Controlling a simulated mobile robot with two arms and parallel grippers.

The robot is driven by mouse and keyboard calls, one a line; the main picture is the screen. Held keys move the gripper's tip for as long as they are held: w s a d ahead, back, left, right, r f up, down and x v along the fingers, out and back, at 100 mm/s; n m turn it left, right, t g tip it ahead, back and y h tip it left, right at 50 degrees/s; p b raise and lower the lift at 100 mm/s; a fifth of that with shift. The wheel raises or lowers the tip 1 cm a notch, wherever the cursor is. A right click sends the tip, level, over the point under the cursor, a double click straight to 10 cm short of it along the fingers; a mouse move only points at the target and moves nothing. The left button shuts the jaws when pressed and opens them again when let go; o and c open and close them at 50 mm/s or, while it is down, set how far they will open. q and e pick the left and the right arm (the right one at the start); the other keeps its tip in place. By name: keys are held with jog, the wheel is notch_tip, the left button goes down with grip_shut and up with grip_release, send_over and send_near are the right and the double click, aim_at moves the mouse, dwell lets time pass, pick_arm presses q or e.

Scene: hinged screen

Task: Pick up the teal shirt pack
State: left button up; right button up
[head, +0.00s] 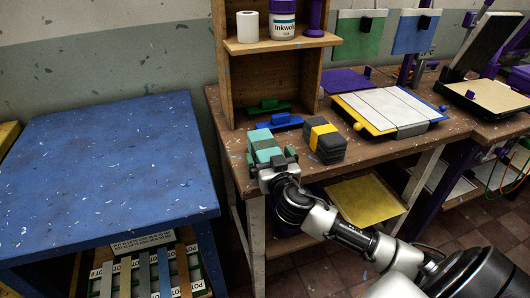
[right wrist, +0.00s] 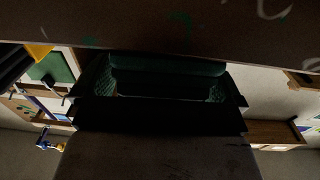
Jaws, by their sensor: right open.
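My left gripper is not in view.
A black pack with a yellow band (head: 323,141) stands close on the right. Green (head: 269,107) and blue (head: 275,121) pieces lie behind. A wooden shelf (head: 263,44) rises at the back. A blue table (head: 108,165) on the left has a clear top.

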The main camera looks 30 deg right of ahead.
jog(key=shift+c, duration=0.2)
jog(key=c, duration=1)
jog(key=shift+c, duration=0.2)
jog(key=shift+r, duration=0.15)
